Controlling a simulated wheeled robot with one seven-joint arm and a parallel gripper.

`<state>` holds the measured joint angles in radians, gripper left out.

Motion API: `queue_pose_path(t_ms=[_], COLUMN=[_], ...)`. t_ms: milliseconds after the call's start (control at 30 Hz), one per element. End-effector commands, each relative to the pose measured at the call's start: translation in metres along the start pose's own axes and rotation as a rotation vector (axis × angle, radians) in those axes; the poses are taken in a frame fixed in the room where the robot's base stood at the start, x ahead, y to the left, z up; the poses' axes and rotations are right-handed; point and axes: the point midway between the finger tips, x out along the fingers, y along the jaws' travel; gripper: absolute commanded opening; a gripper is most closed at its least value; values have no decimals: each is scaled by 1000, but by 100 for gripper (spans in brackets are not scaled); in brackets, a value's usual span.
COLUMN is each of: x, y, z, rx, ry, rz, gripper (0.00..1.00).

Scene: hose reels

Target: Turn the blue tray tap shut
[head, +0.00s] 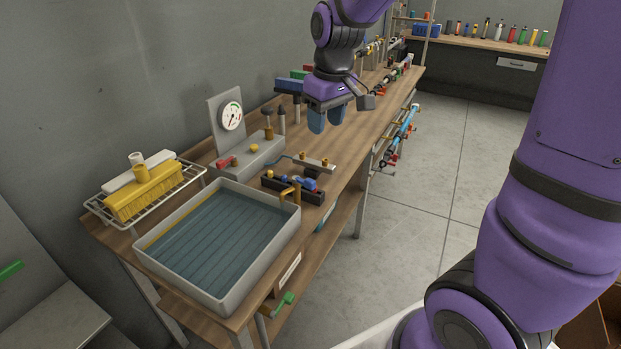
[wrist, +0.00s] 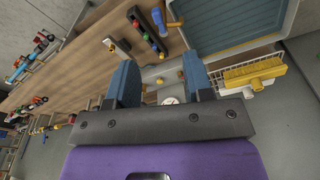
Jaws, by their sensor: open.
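The grey tray (head: 221,296) with a blue-grey ribbed inside stands at the near end of the bench. A brass spout (head: 290,192) rises at its right rim. A blue handle (head: 304,184), apparently the tray tap's, shows beside the spout; it also shows in the wrist view as a blue lever (wrist: 158,20) left of the spout. Its exact angle is hard to tell. My gripper (head: 327,118) is open and empty, above the bench and farther back than the tap. In the wrist view its two blue fingers (wrist: 160,78) are apart with nothing held between them.
A grey box with a round gauge (head: 232,116) stands behind the tray. A wire rack (head: 189,182) holds a yellow brush (head: 143,192). A dark block with coloured knobs (wrist: 150,38) lies close by the tap. A green-handled tap (head: 287,302) sticks out below the tray.

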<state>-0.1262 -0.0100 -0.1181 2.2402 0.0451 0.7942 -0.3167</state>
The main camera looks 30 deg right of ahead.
Motion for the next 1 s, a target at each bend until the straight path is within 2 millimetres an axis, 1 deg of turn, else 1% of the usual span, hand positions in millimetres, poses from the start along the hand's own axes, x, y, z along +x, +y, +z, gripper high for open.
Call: queue_pose_path(t_ms=[33,200,300,400,567,667,767,1000], x=[14,55,72,83,92,102,118,160], y=[2,8,10,12,12,12,12,12], z=[-10,-33,-42,-47,-49,-47,-45,-39], rx=[-17,-67,-88,-103,-109,-109,-109,-108], ry=[-24,-81,-104,-116,-124,-125,-127,-127], rz=[-3,-7,-7,-7,-8,-9,-9,-9], gripper=[47,47,47,47,47,47,47,47])
